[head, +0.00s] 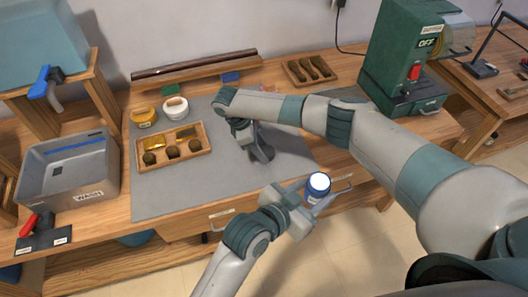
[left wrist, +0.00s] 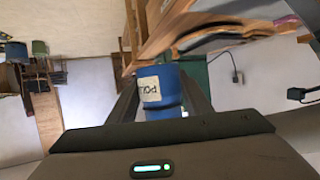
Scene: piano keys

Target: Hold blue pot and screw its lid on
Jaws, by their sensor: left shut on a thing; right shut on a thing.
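The blue pot (head: 318,187) is in my left gripper (head: 322,199), in front of the table's front edge in the head view. Its round top is bright white with a blue rim; I cannot tell whether that is an opening or a cover. In the left wrist view the blue pot (left wrist: 160,90) sits between the two fingers of my left gripper (left wrist: 158,97), with a pale lettered label on its side. My right gripper (head: 262,153) points down over the grey mat, left of and beyond the pot. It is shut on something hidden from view. No lid is clearly visible.
On the grey mat (head: 215,187) stand a yellow pot (head: 143,118), a white pot (head: 175,108) and a wooden tray (head: 185,158) with brown knobs and yellow pieces. A grey wash basin (head: 70,172) is left. A green machine (head: 405,55) stands at the back right.

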